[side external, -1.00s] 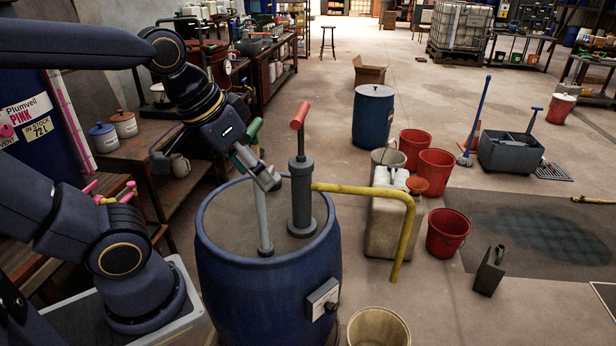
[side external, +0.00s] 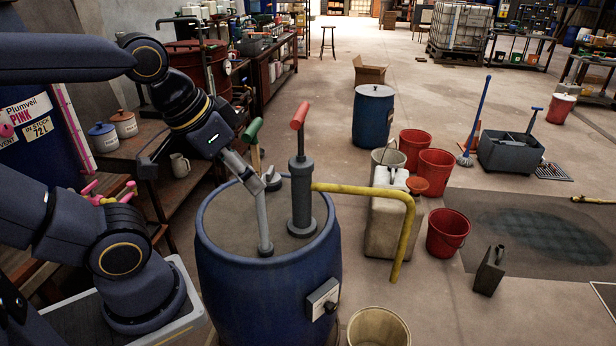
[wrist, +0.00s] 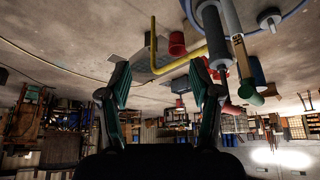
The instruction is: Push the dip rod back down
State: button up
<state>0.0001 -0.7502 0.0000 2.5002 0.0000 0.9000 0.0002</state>
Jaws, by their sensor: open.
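The dip rod is a flat wooden stick with a green handle (side external: 252,131). The side view hides the rod's lower end behind other parts. My gripper (side external: 245,170) is above the vat's left side, nearer the camera than the dip rod. In the wrist view my gripper (wrist: 160,72) is open, with nothing between its fingers; the rod is outside them.
A grey pump with a red handle (side external: 299,115) stands on the vat, beside a yellow spout (side external: 405,225). A thin grey post (side external: 264,225) and a small grey knob (side external: 271,179) are near my gripper. A pale jug (side external: 388,220) stands right of the vat.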

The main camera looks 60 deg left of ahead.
jog(key=shift+s, duration=0.1)
jog(key=shift+c, duration=0.8)
jog(key=shift+n+g+h, duration=0.3)
jog(key=shift+n+g, duration=0.4)
notch_tip(320, 180, up, 6)
jog(key=shift+f, duration=0.1)
jog(key=shift+c, duration=0.7)
notch_tip(320, 180, up, 10)
jog(key=n+g+h, duration=0.1)
jog(key=n+g, duration=0.2)
jog(key=n, duration=0.5)
send_over(251, 125)
jog(key=s+a, duration=0.2)
jog(key=f, duration=0.5)
jog(key=w+d+f, duration=0.1)
jog(key=f, duration=0.5)
jog(key=w+d+f, duration=0.1)
jog(key=f, duration=0.4)
jog(key=shift+d+f, duration=0.1)
jog(key=shift+f, duration=0.25)
grip_shut()
